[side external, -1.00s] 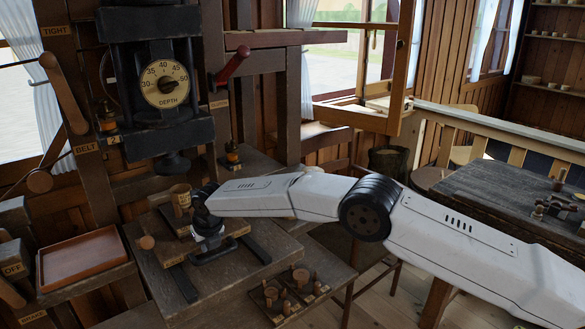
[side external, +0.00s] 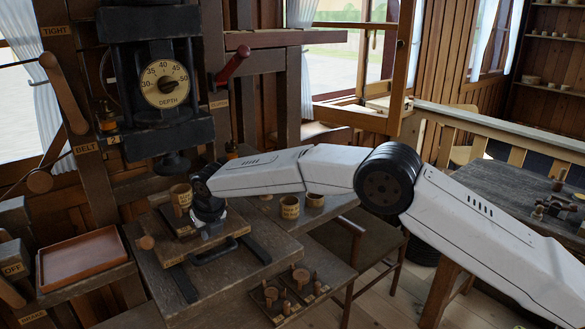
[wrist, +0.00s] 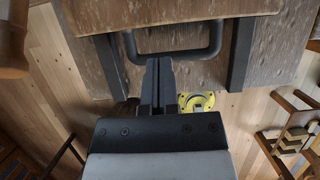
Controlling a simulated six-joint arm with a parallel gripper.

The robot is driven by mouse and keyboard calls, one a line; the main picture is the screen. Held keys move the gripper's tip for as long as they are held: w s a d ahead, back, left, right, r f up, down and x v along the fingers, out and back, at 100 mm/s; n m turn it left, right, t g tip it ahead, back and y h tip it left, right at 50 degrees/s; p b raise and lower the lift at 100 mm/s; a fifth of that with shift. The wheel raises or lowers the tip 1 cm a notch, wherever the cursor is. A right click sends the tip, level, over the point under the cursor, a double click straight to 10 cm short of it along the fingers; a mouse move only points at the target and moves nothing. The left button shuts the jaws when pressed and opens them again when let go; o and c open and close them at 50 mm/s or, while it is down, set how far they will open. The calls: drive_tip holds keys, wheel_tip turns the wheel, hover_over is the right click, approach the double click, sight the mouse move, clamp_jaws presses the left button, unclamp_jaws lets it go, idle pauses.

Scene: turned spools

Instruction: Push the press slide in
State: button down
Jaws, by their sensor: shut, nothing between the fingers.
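The press slide (side external: 178,250) is a worn wooden board between two dark rails, below the black press head (side external: 172,163). A black bar handle (side external: 215,254) sticks out from its front edge. A light wooden cup-like piece (side external: 181,194) stands upright on the slide. My gripper (side external: 208,228) is over the front part of the slide, close to the handle. In the wrist view, my gripper's fingers (wrist: 157,66) are shut and empty, with tips at the handle bar (wrist: 182,55). I cannot tell whether they touch it. The slide's edge (wrist: 165,22) lies beyond.
A reddish tray (side external: 82,262) lies left of the bench. A small board with several pegs (side external: 287,292) sits at the front right. Two cups (side external: 290,207) stand behind my forearm. The depth dial (side external: 164,84) and a red-handled lever (side external: 233,65) are above.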

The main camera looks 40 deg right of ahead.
drive_tip(key=shift+v, duration=2.2)
drive_tip(key=m+t+y, duration=0.1)
drive_tip(key=m+y, duration=0.4)
drive_tip(key=m, duration=1.4)
approach(217, 243)
wheel_tip(217, 243, up, 2)
drive_tip(key=s+a, duration=0.1)
drive_tip(key=s, duration=0.2)
drive_tip(key=shift+w+a, duration=0.15)
drive_tip(key=shift+w, duration=0.05)
drive_tip(key=shift+x, duration=4.95)
drive_tip(key=shift+w, duration=0.15)
